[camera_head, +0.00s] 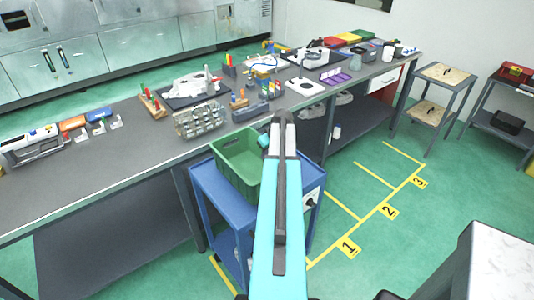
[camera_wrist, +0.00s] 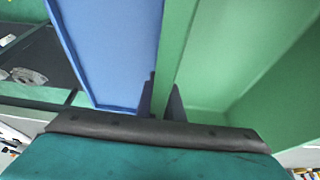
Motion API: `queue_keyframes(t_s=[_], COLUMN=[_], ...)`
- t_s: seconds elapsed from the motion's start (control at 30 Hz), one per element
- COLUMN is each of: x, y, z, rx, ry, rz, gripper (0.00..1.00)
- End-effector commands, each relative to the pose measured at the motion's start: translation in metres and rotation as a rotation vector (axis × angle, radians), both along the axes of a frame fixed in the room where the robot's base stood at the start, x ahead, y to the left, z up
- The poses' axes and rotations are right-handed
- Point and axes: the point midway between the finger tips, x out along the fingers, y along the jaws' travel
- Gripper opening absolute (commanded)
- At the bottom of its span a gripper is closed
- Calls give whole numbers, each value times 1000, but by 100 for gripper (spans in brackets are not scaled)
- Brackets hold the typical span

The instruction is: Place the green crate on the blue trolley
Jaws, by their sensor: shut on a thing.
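The green crate (camera_head: 228,163) is upright and empty as far as I can see, over the top of the blue trolley (camera_head: 206,188) in the head view. I cannot tell whether its base touches the trolley top. My gripper (camera_wrist: 160,106) is shut on a wall of the green crate (camera_wrist: 174,60) in the wrist view. The blue trolley (camera_wrist: 110,50) shows beside that wall. In the head view my arm hides the crate's right part and some of the trolley.
A long grey workbench (camera_head: 110,160) with tools and castings runs behind the trolley. A side table (camera_head: 440,75) stands at the right back. Yellow floor markings numbered 1 to 3 (camera_head: 388,211) lie on open green floor to the right. A pale-topped surface (camera_head: 500,250) is at front right.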

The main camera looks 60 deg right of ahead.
Motion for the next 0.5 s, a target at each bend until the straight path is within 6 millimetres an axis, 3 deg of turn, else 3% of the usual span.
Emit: queue_keyframes(t_s=[0.2, 0.23, 0.3, 0.5], x=[0, 0, 0, 0], y=[0, 0, 0, 0], z=[-3, -3, -2, -2], rx=[1, 0, 0, 0], ry=[-1, 0, 0, 0], rz=[-1, 0, 0, 0], gripper=[0, 12, 24, 26])
